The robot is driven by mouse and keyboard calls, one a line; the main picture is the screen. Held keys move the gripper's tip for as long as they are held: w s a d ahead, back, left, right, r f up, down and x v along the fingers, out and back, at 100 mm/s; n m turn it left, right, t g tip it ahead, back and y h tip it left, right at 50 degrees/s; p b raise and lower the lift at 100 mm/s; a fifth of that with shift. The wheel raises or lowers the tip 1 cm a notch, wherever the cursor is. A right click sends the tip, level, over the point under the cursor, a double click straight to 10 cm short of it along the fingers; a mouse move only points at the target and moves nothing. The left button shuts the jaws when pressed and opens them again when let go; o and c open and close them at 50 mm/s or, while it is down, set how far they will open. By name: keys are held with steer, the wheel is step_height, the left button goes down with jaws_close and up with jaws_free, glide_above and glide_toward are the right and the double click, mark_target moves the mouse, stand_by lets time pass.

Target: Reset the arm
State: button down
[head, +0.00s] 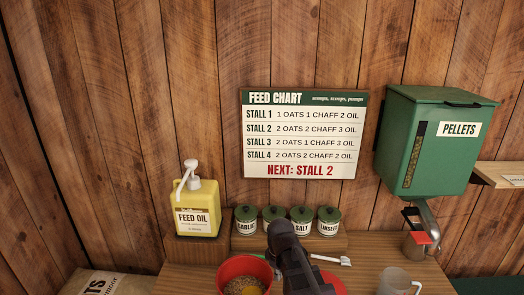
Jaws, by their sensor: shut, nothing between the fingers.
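My dark arm (294,265) rises from the bottom edge in the middle of the head view, in front of the counter. Its rounded upper end overlaps the row of green-lidded jars. I cannot make out any fingers of my gripper; they are out of sight or hidden behind the arm. I see nothing held.
A red bucket (230,279) holding grain is close left of my arm. A yellow feed oil pump bottle (196,207), green-lidded jars (246,221), a white-handled utensil (332,259) and a clear jug (397,281) stand around. A green pellet dispenser (420,150) hangs right.

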steer(key=s+d+f+m, duration=0.1)
steer(key=s+d+m, duration=0.5)
steer(key=d+m, duration=0.5)
steer(key=shift+d+b, duration=0.4)
steer(key=shift+b, duration=0.05)
